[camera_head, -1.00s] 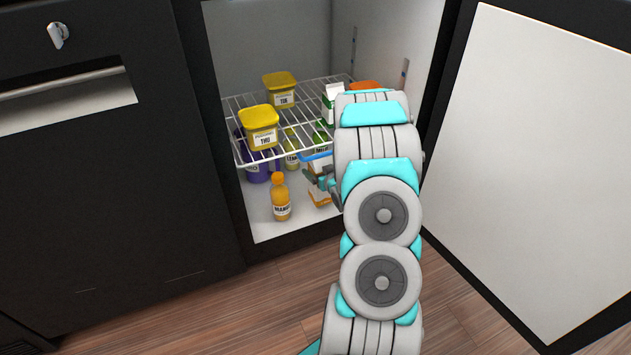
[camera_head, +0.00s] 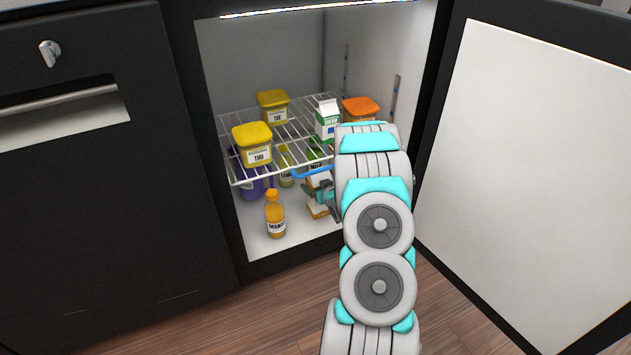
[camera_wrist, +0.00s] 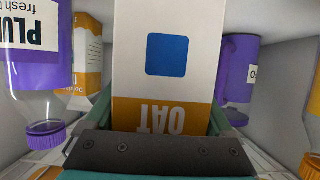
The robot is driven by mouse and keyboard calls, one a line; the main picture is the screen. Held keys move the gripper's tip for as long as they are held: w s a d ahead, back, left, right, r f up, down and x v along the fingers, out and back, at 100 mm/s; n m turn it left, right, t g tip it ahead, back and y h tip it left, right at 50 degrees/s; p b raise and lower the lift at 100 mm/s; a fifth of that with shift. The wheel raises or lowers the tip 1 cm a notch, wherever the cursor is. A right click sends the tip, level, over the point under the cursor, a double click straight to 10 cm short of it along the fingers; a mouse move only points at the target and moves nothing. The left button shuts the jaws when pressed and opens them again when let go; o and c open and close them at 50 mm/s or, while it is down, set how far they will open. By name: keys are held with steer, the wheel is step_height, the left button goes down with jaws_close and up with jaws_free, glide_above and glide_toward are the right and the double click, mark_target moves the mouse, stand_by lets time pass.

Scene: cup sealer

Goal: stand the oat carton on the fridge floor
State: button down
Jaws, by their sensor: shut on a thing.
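The oat carton (camera_wrist: 168,60) is white with an orange band and a blue square. It fills the middle of the wrist view, where the picture is upside down, so the carton appears upright. My gripper (camera_wrist: 158,130) is shut on it, with a finger along each side. In the head view my gripper (camera_head: 325,195) is inside the fridge below the wire shelf, and the carton (camera_head: 317,209) shows only in part beside it. The fridge floor (camera_head: 262,250) is white. I cannot tell whether the carton touches it.
A mango bottle (camera_head: 275,217) stands front left on the floor. Purple bottles (camera_wrist: 35,60) and an orange carton (camera_wrist: 88,55) are close by. The wire shelf (camera_head: 240,180) overhead holds yellow tubs (camera_head: 252,145), a cream carton (camera_head: 327,122) and an orange-lidded tub (camera_head: 360,110). The door (camera_head: 530,150) is open.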

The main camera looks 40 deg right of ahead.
steer(key=shift+r, duration=0.1)
jaws_free()
